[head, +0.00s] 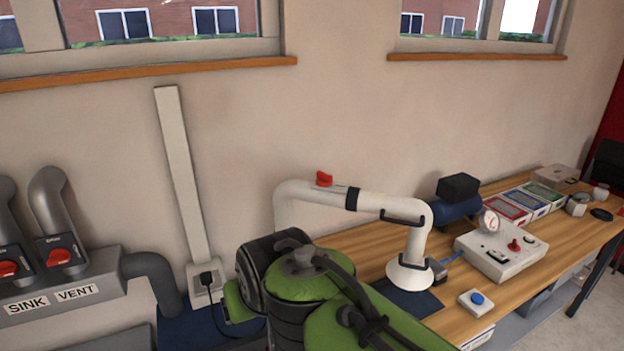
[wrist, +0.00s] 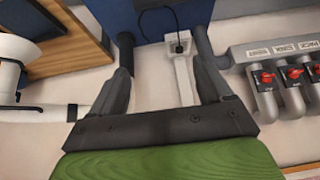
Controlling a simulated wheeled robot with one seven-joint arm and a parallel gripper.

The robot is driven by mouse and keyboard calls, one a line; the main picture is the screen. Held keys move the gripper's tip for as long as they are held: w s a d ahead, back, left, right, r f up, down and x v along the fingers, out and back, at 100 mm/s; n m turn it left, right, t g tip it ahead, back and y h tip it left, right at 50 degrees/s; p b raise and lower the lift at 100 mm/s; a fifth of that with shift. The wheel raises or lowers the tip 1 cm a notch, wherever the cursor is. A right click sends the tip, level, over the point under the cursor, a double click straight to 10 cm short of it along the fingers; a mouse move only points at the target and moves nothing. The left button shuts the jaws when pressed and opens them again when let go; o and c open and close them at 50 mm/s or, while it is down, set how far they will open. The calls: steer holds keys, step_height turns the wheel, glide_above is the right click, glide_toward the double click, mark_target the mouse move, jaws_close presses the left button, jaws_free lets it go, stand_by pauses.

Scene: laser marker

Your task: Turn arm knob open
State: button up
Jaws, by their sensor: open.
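The red arm knob (head: 324,178) sits on top of the white extraction arm (head: 385,205), near its left bend, in the head view. Part of the white arm also shows at the left edge of the wrist view (wrist: 35,112), but its red knob does not show there. My gripper (wrist: 165,37) is open and empty in the wrist view, with its two dark fingers spread apart. It faces a wall socket and a blue surface and is apart from the knob. In the head view my green arm hides my gripper.
A grey duct box (head: 60,290) with red-knobbed valves labelled SINK and VENT stands at the left. A wooden bench (head: 350,240) carries a control box (head: 500,250), a blue button box (head: 478,301) and trays. A wall socket (head: 205,280) has a plugged cable. The wall above the white arm is clear.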

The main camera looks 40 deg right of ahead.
steer(key=w+d+m+g+h, duration=0.2)
steer(key=w+d+m+h, duration=0.55)
steer(key=w+d, duration=0.6)
steer(key=m+g+h, duration=0.3)
steer(key=m+h, duration=0.3)
steer(key=h, duration=0.3)
glide_toward(323, 176)
steer(key=d, duration=0.2)
steer(key=d+p, duration=0.1)
steer(key=d, duration=0.2)
steer(key=d+p, duration=0.1)
steer(key=d, duration=0.2)
steer(key=shift+w+d+r, duration=0.15)
steer(key=shift+w+r, duration=0.05)
steer(key=shift+w, duration=0.15)
steer(key=shift+c, duration=0.4)
steer(key=c, duration=0.9)
steer(key=shift+c, duration=0.3)
